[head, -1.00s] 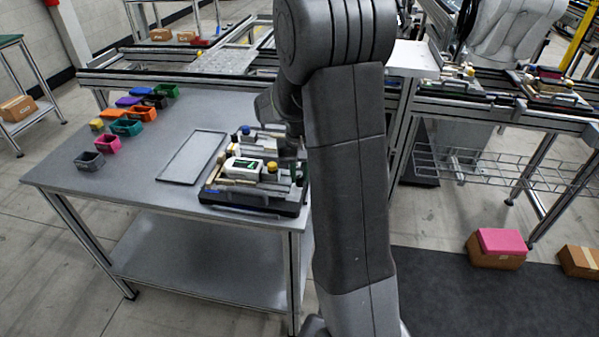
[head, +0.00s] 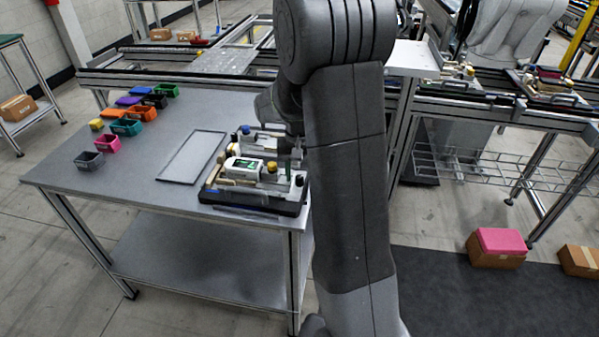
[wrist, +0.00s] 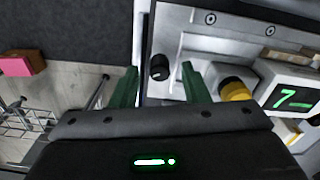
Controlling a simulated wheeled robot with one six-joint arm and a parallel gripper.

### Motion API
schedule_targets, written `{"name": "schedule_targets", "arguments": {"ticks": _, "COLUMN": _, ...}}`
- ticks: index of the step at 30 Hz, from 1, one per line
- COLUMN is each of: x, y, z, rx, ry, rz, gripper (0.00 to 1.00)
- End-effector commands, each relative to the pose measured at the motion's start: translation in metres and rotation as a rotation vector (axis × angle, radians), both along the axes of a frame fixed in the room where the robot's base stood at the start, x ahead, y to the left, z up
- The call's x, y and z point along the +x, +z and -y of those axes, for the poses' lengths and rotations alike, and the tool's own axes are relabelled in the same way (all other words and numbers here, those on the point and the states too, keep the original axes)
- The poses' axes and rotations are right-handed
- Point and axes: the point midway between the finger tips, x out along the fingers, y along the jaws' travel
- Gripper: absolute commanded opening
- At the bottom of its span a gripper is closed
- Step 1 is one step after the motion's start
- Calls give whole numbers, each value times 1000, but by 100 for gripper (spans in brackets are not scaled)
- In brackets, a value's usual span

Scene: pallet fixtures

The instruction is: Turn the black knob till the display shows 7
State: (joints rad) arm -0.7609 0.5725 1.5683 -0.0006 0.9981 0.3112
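The black knob (wrist: 160,68) stands on a light grey panel in the wrist view, with a pale mark on its face. My gripper (wrist: 159,72) has its two green fingers apart, one on each side of the knob in the picture. I see a gap between each finger and the knob, so it is not gripped. The display (wrist: 292,99) at the right of the wrist view shows a green 7 with a short line after it. In the head view the white display housing (head: 243,169) sits on the fixture, and my arm hides the knob there.
A yellow-capped knob (wrist: 235,90) stands close to the right finger. The fixture's dark pallet (head: 247,199) lies at the table's right front edge. An empty grey tray (head: 192,157) and several coloured bins (head: 125,127) are farther left. The table's front left is clear.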

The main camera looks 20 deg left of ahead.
Motion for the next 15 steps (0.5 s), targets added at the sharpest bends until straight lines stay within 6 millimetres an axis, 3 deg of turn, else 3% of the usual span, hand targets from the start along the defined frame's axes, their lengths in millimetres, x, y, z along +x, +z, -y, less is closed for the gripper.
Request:
{"name": "schedule_targets", "arguments": {"ticks": 9, "x": 0, "y": 3, "z": 0, "rx": 0, "ry": 0, "rz": -1, "gripper": 41}}
{"name": "schedule_targets", "arguments": {"ticks": 15, "x": 0, "y": 35, "z": 0, "rx": 2, "ry": 0, "rz": 2, "gripper": 41}}
